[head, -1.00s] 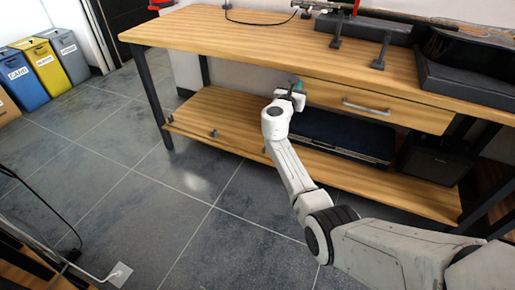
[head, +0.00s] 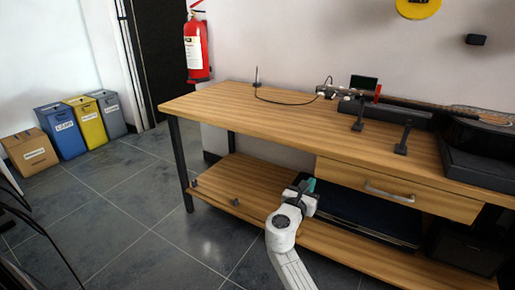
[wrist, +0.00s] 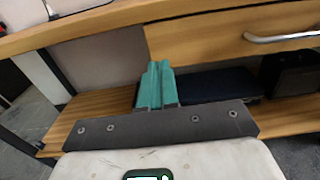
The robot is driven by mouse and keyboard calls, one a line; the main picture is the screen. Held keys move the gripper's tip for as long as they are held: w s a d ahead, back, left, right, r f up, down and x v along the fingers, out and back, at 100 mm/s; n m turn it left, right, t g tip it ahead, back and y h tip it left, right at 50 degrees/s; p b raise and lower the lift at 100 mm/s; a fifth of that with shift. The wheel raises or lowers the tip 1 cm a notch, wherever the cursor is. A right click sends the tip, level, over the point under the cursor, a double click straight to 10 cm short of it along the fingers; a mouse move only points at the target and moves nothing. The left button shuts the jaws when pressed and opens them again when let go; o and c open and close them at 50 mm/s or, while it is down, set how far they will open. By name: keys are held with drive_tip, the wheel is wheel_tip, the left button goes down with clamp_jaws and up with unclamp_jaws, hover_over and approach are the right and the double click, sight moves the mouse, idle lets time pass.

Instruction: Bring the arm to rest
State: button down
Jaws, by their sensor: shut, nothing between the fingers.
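My gripper (head: 309,186) is in front of the wooden workbench, below the tabletop and near the left end of the drawer in the head view. In the wrist view its teal fingers (wrist: 156,84) are together with nothing between them. They point toward the gap between the drawer and the lower shelf. My white arm rises from the bottom of the head view.
The workbench (head: 229,109) has a drawer (head: 361,177) and a lower shelf (head: 222,184) holding a dark flat case (head: 372,217). Floor left of the bench is clear.

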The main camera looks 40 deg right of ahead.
drive_tip(key=s+a+f+m+g+y, duration=0.2)
drive_tip(key=s+a+f+m+y, duration=0.2)
drive_tip(key=s+f+m, duration=0.3)
drive_tip(key=s+a+f+m+g+y, duration=0.25)
drive_tip(key=s+a+f+m, duration=0.35)
drive_tip(key=s, duration=0.4)
drive_tip(key=s+a+f+m+y, duration=0.4)
drive_tip(key=s+a+m+y, duration=0.55)
drive_tip(key=s+a, duration=0.55)
wheel_tip(320, 180, up, 22)
drive_tip(key=a+p, duration=0.2)
drive_tip(key=p, duration=2)
drive_tip(key=shift+r+g+y, duration=0.15)
drive_tip(key=shift+g+y, duration=0.2)
drive_tip(key=shift+y, duration=0.05)
